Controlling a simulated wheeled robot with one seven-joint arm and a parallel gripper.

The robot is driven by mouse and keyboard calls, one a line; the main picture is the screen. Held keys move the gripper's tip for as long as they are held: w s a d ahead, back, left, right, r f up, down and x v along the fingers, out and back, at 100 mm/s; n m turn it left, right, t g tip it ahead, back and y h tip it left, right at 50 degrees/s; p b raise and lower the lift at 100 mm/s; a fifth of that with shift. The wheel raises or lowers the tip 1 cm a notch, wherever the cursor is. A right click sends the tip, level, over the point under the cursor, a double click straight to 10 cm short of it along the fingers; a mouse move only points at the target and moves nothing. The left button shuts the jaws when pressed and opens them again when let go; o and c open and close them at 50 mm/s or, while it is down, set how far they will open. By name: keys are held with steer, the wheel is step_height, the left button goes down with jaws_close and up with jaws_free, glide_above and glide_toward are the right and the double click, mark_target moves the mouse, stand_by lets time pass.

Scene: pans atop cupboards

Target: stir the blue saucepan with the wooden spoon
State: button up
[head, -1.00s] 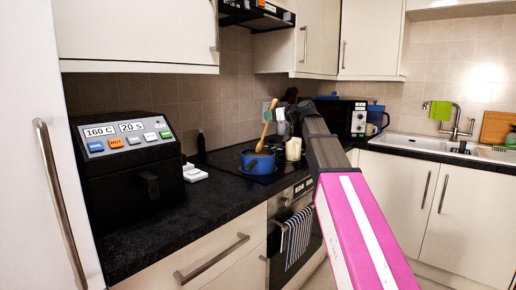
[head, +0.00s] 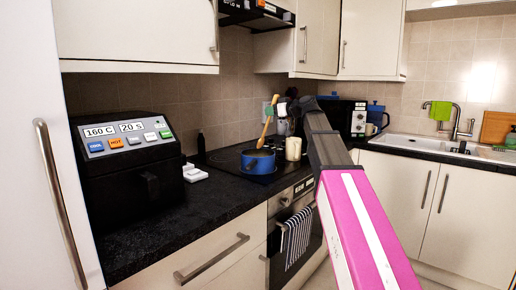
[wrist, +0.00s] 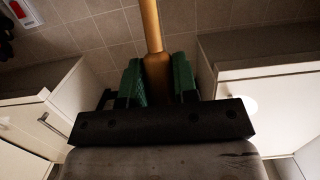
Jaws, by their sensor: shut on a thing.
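The blue saucepan (head: 258,160) stands on the dark hob in the middle of the head view. The wooden spoon (head: 264,132) leans slightly to the right at its top, with its lower end inside the saucepan; that end is hidden by the pan's wall. My gripper (head: 269,111) is above the saucepan at the upper part of the spoon. In the wrist view its green fingers (wrist: 158,82) are shut on the spoon's handle (wrist: 151,28), which runs up out of the picture between them.
A cream-coloured cylinder (head: 293,149) stands close to the right of the saucepan. A black appliance with buttons (head: 125,165) and white blocks (head: 194,174) are to the left. A black microwave (head: 345,117) is behind my arm. Cupboards (head: 300,40) hang above.

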mark_target(273, 100)
steer(key=shift+r, duration=2.35)
